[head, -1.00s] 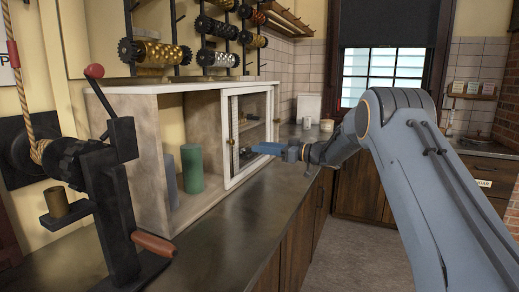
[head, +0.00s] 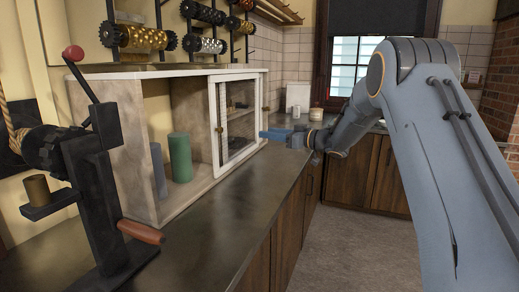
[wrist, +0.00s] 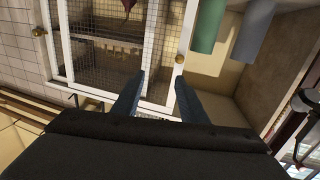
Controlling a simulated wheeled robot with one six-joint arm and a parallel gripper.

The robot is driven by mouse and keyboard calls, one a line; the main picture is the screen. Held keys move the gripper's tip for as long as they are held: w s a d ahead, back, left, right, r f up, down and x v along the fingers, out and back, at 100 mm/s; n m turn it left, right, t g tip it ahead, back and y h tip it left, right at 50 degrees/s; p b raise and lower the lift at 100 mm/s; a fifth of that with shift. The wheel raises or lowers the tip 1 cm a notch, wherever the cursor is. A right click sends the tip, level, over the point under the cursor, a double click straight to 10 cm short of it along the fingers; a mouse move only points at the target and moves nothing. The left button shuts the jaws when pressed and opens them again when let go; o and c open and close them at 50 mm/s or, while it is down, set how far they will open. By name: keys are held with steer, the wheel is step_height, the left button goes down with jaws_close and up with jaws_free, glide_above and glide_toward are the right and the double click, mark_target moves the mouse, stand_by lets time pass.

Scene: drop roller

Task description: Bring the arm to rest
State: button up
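My arm (head: 425,110) reaches in from the right in the head view. My gripper (head: 268,134) is at its end, above the counter and just right of the mesh-door cabinet. In the wrist view my gripper (wrist: 158,80) shows two blue fingers spread apart with nothing between them. The white-framed mesh door (wrist: 115,35) lies beyond the fingertips; I cannot tell how far off it is.
A pale cabinet (head: 140,73) stands on the dark counter (head: 215,215), with a green cylinder (head: 180,158) and a grey cylinder (head: 159,170) in its open left side. A black crank machine (head: 90,190) stands front left. Floor (head: 345,245) is clear.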

steer(key=s+d+f+m+t+h, duration=0.3)
steer(key=d+m+h, duration=0.3)
steer(key=d+h, duration=0.25)
steer(key=s+d+f+m+g+h, duration=0.2)
steer(key=s+d+f+h, duration=0.15)
steer(key=s, duration=0.35)
steer(key=s+d+f+m+g+h, duration=0.1)
steer(key=s+d+f+g+h, duration=0.1)
steer(key=s+f, duration=0.4)
steer(key=s+f+g, duration=0.2)
steer(key=s+g, duration=0.1)
steer(key=s, duration=0.9)
steer(key=s+f+m+g, duration=0.1)
steer(key=s+f+g, duration=0.2)
steer(key=s, duration=0.9)
steer(key=s+f+g, duration=0.3)
steer(key=s, duration=0.9)
steer(key=shift+s+a+m, duration=0.15)
steer(key=shift+a+m, duration=0.25)
steer(key=shift+a, duration=0.05)
